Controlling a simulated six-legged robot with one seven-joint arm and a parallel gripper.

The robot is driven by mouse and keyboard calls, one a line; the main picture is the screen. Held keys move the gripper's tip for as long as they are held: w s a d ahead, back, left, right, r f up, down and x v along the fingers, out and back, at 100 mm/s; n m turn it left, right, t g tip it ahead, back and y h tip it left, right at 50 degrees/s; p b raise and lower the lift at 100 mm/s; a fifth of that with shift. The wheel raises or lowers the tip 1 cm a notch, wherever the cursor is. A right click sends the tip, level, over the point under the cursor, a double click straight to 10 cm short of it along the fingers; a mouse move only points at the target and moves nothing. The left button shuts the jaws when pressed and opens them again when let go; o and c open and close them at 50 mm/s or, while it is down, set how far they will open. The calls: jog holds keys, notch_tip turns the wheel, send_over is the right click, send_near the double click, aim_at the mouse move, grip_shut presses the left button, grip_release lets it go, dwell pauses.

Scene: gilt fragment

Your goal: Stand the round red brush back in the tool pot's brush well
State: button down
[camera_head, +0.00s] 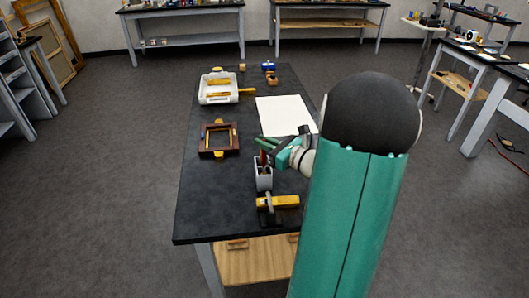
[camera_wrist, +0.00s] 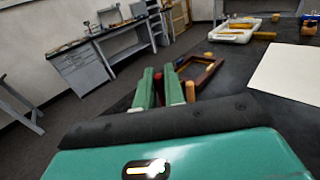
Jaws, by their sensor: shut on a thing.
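My gripper (camera_head: 270,147) is above the pale tool pot (camera_head: 264,179) near the right side of the dark worktable. In the wrist view the two green fingers of my gripper (camera_wrist: 159,82) stand close together, shut on a slim red thing between them, the round red brush (camera_wrist: 158,77). In the head view the brush (camera_head: 262,159) shows as a small dark-red strip just over the pot's mouth. I cannot tell whether its lower end is inside a well. A brown-orange rounded handle end (camera_wrist: 190,91) shows right of the fingers. The pot's inside is hidden.
A dark wooden frame (camera_head: 203,143) lies left of the pot, and a white tray (camera_head: 208,99) with yellow-handled tools is behind. A white sheet (camera_head: 287,115) lies behind my gripper. A yellow-and-black tool (camera_head: 278,203) sits in front of the pot. The table's left front is bare.

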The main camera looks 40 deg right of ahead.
aim_at(265, 170)
jog(key=shift+f, duration=1.75)
jog(key=c, duration=1.5)
grip_release()
